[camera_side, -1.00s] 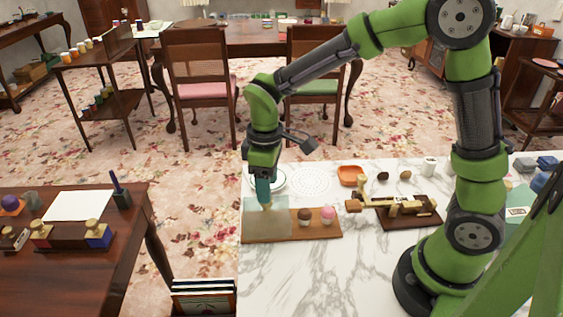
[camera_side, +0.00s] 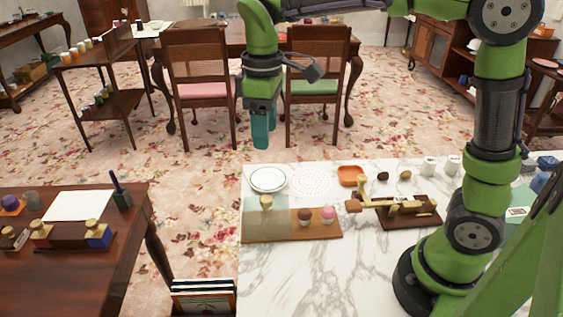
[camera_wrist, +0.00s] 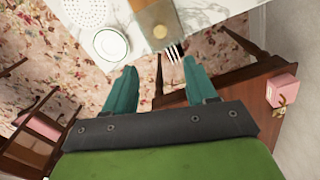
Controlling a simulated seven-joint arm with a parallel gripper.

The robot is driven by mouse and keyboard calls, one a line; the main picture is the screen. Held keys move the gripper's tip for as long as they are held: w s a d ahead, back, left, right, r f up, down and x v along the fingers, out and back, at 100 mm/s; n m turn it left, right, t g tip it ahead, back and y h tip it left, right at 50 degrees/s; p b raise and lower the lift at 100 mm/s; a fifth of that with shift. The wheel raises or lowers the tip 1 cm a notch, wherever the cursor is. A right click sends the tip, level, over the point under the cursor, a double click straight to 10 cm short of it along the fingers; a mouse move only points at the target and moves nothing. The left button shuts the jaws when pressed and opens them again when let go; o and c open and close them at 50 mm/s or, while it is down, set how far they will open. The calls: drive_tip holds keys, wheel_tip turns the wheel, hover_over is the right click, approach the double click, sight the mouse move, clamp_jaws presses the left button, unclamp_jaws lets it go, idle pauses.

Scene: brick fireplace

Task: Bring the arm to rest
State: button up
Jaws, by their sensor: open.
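My gripper (camera_side: 261,131) hangs in the air above and behind the back left corner of the marble table (camera_side: 280,285), its teal fingers pointing down. In the wrist view my gripper (camera_wrist: 158,88) has its two fingers spread apart with nothing between them. A gold-coloured knob (camera_side: 266,202) stands on that sheet and also shows in the wrist view (camera_wrist: 160,31). Nothing touches my gripper.
A white plate (camera_side: 268,180) and a perforated white disc (camera_side: 311,182) lie behind the board. An orange dish (camera_side: 351,175) and a wooden device with brass parts (camera_side: 400,208) are to the right. A dark wooden desk (camera_side: 60,270) stands left. Chairs stand behind.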

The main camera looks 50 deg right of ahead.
drive_tip(key=s+d+m+t+y, duration=0.1)
drive_tip(key=s+d+m+t, duration=0.2)
drive_tip(key=s+m, duration=0.2)
drive_tip(key=s+d+m+t+y, duration=0.1)
drive_tip(key=s+d+m+t, duration=0.2)
drive_tip(key=s, duration=0.5)
drive_tip(key=shift+s+f+m+t, duration=0.3)
drive_tip(key=shift+m+t, duration=0.3)
drive_tip(key=shift+m, duration=0.4)
